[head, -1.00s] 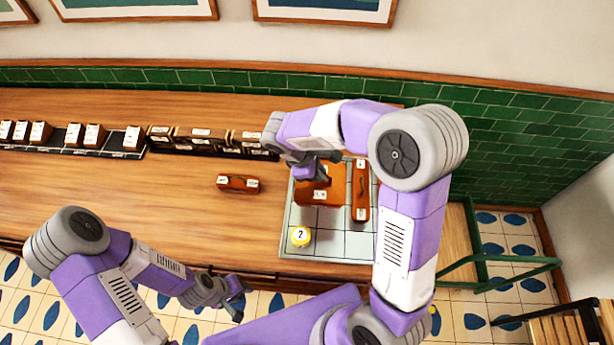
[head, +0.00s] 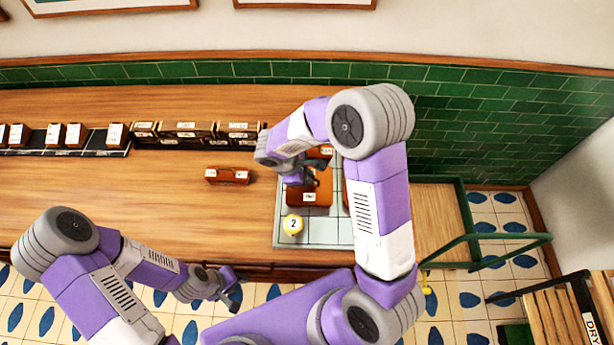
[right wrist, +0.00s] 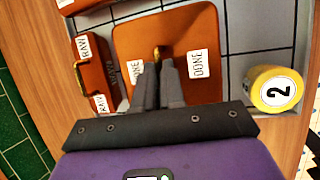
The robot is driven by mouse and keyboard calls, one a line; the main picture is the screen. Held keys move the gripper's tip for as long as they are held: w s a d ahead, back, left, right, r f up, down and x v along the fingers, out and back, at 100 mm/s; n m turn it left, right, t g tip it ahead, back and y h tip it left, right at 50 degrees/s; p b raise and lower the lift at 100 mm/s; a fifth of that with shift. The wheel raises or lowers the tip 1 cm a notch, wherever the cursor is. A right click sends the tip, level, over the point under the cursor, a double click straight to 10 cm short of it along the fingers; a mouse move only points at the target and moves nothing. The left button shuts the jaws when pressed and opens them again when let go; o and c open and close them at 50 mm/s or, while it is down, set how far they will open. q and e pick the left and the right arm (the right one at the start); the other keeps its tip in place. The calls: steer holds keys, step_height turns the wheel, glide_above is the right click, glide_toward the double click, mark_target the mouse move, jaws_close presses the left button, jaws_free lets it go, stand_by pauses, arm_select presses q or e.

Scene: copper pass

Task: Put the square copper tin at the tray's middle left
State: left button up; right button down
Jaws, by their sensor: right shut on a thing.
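The square copper tin (head: 318,199) is orange-brown with DONE labels and a small brass knob (right wrist: 156,52). It stands over the left part of the pale tiled tray (head: 320,232), behind the yellow tin. My right gripper (right wrist: 157,65) is above it, shut on the knob. In the right wrist view the tin (right wrist: 195,30) looks about level. I cannot tell whether it touches the tray. My left gripper (head: 236,290) is away from the counter, low at the left; its finger gap is unclear.
A round yellow tin marked 2 (head: 293,225) stands at the tray's front left. A small brown tin (head: 227,175) lies left of the tray. Labelled boxes (head: 190,132) line the back.

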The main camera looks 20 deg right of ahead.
steer(key=c, duration=1.2)
jaws_free()
steer(key=shift+f, duration=0.1)
steer(key=shift+c, duration=0.2)
steer(key=shift+r, duration=0.25)
steer(key=p+v, duration=0.1)
steer(key=v, duration=1.1)
steer(key=shift+f, duration=0.1)
